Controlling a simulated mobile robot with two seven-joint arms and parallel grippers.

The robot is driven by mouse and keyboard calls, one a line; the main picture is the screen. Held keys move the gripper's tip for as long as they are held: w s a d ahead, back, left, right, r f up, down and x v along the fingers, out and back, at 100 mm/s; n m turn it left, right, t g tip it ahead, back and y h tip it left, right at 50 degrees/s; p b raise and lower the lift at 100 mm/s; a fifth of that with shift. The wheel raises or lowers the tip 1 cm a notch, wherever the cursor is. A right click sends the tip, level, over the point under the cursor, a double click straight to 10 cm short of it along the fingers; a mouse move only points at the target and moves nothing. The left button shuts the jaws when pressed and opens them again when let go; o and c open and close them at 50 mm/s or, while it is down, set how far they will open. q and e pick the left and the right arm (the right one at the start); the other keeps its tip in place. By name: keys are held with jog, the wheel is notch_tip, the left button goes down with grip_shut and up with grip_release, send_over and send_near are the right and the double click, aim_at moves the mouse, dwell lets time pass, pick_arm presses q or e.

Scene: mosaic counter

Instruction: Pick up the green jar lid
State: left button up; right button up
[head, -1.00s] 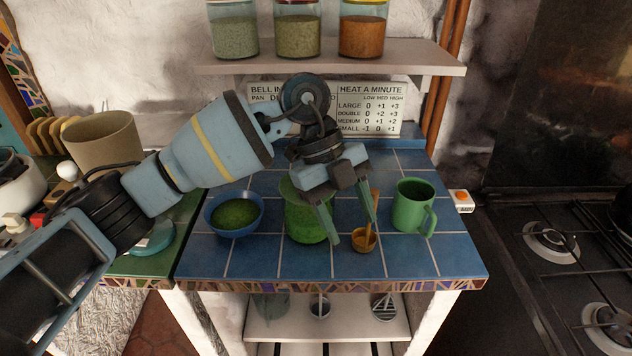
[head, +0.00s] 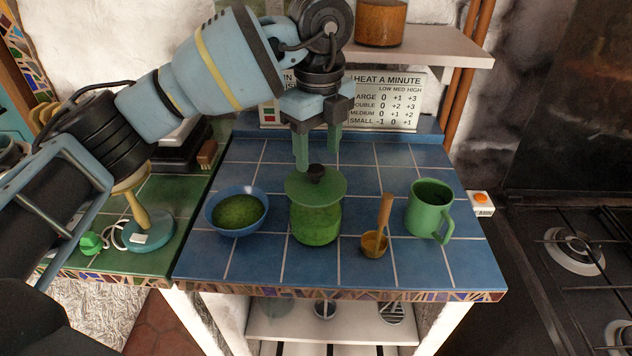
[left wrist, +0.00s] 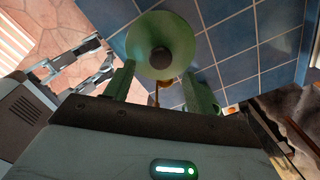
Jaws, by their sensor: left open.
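The green jar lid (head: 316,188) with a dark knob sits on top of a glass jar (head: 316,226) of green contents on the blue tiled counter. My left gripper (head: 318,158) is open and empty, pointing down just above and behind the lid's knob in the head view. In the left wrist view the lid (left wrist: 160,38) shows as a round green disc with its dark knob at the centre, and the two fingers of my left gripper (left wrist: 160,88) stand apart below it. The fingers do not appear to hold anything.
A blue bowl (head: 237,228) of green stuff stands left of the jar. A small brown cup (head: 374,245) with a wooden handle and a green mug (head: 431,212) stand to the right. A shelf (head: 440,45) hangs behind. The counter's back tiles are clear.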

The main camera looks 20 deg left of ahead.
aim_at(316, 168)
pick_arm(q)
jog(key=shift+a+f, duration=0.15)
jog(key=shift+f, duration=1.1)
jog(key=shift+a+f, duration=0.1)
jog(key=shift+f, duration=1.15)
jog(key=c, duration=1.1)
jog(key=shift+o, duration=0.2)
jog(key=shift+r, duration=0.1)
jog(key=shift+w+r, duration=0.1)
jog(key=shift+r, duration=0.7)
jog(key=shift+s+d+r, duration=0.1)
jog(key=shift+s+r, duration=0.15)
jog(key=shift+r, duration=0.7)
jog(key=s+d, duration=0.1)
jog(key=s, duration=0.4)
jog(key=s+d+r, duration=0.1)
jog(key=s+d, duration=0.1)
jog(key=s, duration=0.2)
jog(key=s+d, duration=0.2)
jog(key=s, duration=0.3)
jog(key=shift+s+d+r, duration=0.15)
jog(key=shift+s, duration=0.15)
